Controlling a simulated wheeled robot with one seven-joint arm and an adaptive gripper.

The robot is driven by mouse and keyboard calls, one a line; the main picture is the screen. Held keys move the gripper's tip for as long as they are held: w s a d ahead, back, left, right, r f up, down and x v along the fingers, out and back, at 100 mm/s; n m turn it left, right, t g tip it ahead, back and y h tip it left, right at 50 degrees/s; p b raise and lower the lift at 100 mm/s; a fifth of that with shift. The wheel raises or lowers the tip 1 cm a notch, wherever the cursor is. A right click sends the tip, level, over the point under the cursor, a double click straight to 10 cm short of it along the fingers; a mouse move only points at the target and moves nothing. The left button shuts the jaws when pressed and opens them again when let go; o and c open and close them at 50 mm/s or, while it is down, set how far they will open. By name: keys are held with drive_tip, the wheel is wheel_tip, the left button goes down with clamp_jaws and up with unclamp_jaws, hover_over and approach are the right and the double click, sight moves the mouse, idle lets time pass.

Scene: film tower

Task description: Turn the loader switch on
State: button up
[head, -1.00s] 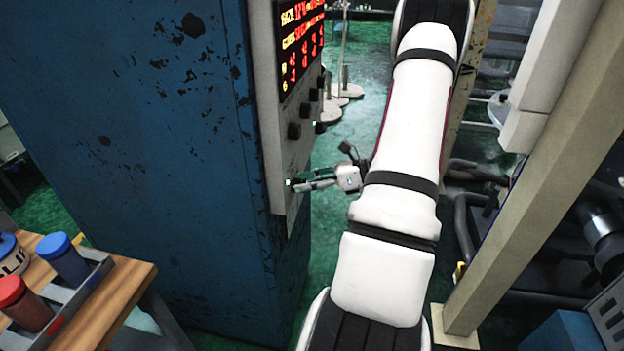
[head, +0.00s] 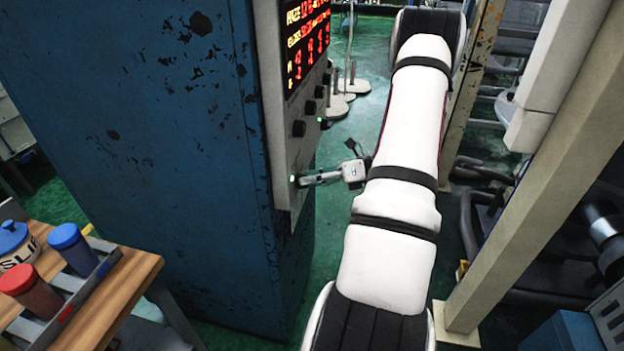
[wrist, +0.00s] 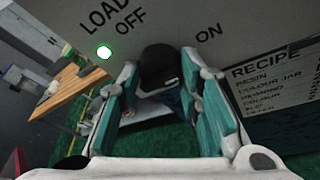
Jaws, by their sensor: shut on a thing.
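The loader switch is a black round knob (wrist: 160,66) on a grey panel, seen in the wrist view below the letters LOAD, with OFF to its left and ON to its right. A pale mark shows on the knob, but I cannot tell which label it points at. My gripper (wrist: 160,88) has its teal-padded fingers on either side of the knob, shut on it. In the head view my gripper (head: 302,181) meets the low part of the panel (head: 283,200), and the fingers hide the knob there.
Several other black knobs (head: 298,128) sit higher on the panel, under a red-lit display (head: 307,38). The blue cabinet (head: 150,170) fills the left. A wooden table (head: 125,285) stands at lower left, and a beige post (head: 540,170) at right.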

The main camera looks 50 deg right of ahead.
drive_tip(key=shift+f, duration=0.1)
drive_tip(key=o, duration=1.2)
drive_tip(key=shift+s+d, duration=0.1)
drive_tip(key=v, duration=1.1)
drive_tip(key=shift+s+d, duration=0.25)
drive_tip(key=shift+s, duration=0.05)
